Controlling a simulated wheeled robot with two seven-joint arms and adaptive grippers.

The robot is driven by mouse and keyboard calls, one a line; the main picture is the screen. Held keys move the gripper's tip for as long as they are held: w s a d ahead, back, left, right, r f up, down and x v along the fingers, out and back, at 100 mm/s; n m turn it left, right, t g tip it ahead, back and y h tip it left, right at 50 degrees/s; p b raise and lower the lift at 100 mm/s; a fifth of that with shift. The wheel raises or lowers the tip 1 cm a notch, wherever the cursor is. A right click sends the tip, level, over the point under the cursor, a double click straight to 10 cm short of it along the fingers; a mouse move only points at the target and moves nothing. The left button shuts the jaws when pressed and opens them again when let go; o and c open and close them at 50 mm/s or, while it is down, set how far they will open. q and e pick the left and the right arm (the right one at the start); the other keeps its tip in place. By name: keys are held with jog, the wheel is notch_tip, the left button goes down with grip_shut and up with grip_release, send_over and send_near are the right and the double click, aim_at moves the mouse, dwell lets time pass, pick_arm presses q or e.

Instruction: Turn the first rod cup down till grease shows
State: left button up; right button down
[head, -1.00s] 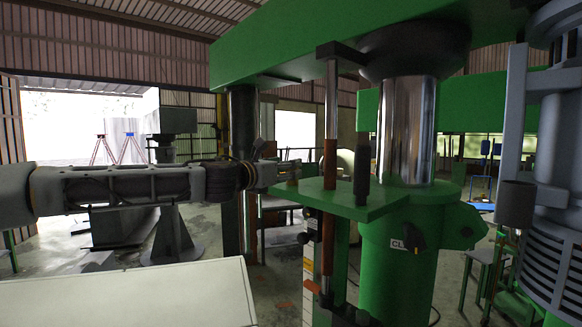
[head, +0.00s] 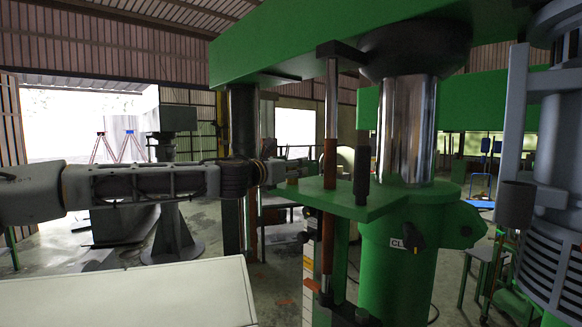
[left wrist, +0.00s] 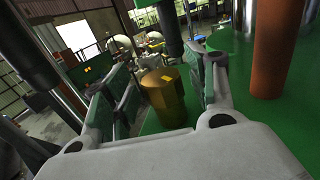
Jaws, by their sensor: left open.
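The rod cup (left wrist: 165,98) is a brass-coloured cylinder with a small yellow mark on top. It stands upright on the green plate (left wrist: 253,130) in the left wrist view. My left gripper (left wrist: 158,82) is open, with one finger on each side of the cup. I cannot tell whether either finger touches it. In the head view my left gripper (head: 289,170) reaches in from the left to the edge of the green plate (head: 350,203). The cup is hard to make out there behind the fingers. I see no grease. My right gripper is not in view.
An orange-brown rod (head: 330,163) and a dark post (head: 362,177) rise at the plate, right of my gripper. A thick chrome column (head: 406,130) stands behind them. A pale panel (head: 130,295) lies below my left arm. A dark upright column (head: 243,120) stands behind my wrist.

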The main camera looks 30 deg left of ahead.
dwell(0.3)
pick_arm(q)
jog(key=c, duration=1)
jog(key=shift+c, duration=0.2)
jog(key=shift+r+m+h, duration=0.15)
jog(key=shift+m+h, duration=0.45)
jog(key=shift+h, duration=0.4)
jog(key=shift+a+m+g+h, duration=0.15)
jog(key=shift+m+g+h, duration=0.45)
jog(key=shift+m+h, duration=1.3)
jog(key=shift+r+h, duration=0.1)
jog(key=shift+h, duration=0.7)
jog(key=shift+w+m+g+h, duration=0.1)
jog(key=shift+m+g+h, duration=1.3)
jog(key=shift+h, duration=0.4)
jog(key=shift+w+m+g+h+b, duration=0.1)
jog(key=shift+m+g+h+b, duration=0.3)
jog(key=shift+m+g+h, duration=1.85)
jog(key=shift+m+g+h+p, duration=0.2)
jog(key=shift+m+g+h, duration=0.25)
jog(key=shift+m+g, duration=0.8)
jog(key=shift+m+g+h+p, duration=0.15)
jog(key=shift+m+g+h, duration=0.25)
jog(key=shift+g, duration=1.5)
